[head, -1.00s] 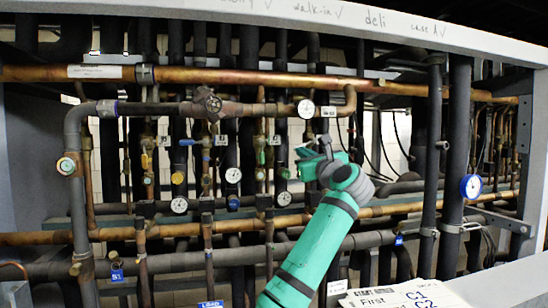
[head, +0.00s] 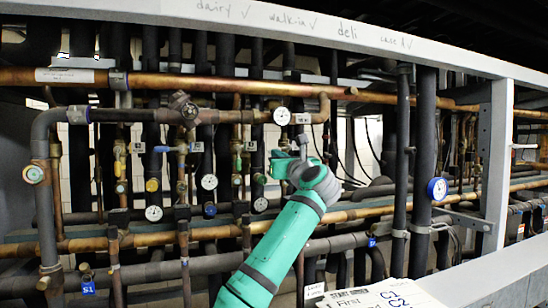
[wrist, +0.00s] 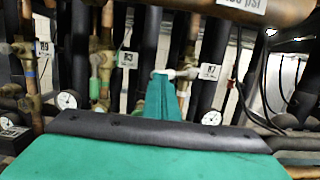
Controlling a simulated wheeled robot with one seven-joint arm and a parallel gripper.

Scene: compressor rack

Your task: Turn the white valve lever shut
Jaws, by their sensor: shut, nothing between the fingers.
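The white valve lever (wrist: 188,73) shows in the wrist view as a short pale handle pointing left from a brass valve, beside the R7 tag (wrist: 209,72). My gripper (wrist: 161,80) is shut and empty, with its green fingers at the lever's left end. The fingertips overlap the lever's end in the picture; I cannot tell whether they touch it. In the head view my gripper (head: 284,164) is among the vertical pipes at mid-height, and it and the wrist hide most of this lever.
A horizontal copper pipe (head: 230,82) runs above my gripper. Gauges stand close by, one above (head: 282,116) and a blue-rimmed one (head: 437,189) to the right. Dark vertical pipes crowd both sides. A white sloping panel (head: 350,298) lies at the lower front.

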